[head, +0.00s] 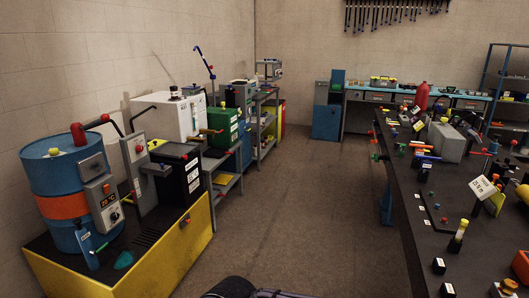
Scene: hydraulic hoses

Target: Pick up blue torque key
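I cannot single out the blue torque key for certain. Small blue pieces lie among tools on the dark workbench (405,215) at right, including a blue bar (428,157) near its far part. A blue-handled item (86,246) leans at the foot of the blue drum (66,190) on the left. A tall blue lever (205,64) stands over the machines at the back left. Neither gripper can be made out; only a dark part of my own body shows at the bottom edge.
A yellow-sided pallet (165,262) carries the drum and machines at left. Grey shelving (224,183) stands behind it. A back bench (385,92) and a blue cabinet (326,118) line the far wall. The brown floor (300,200) between is clear.

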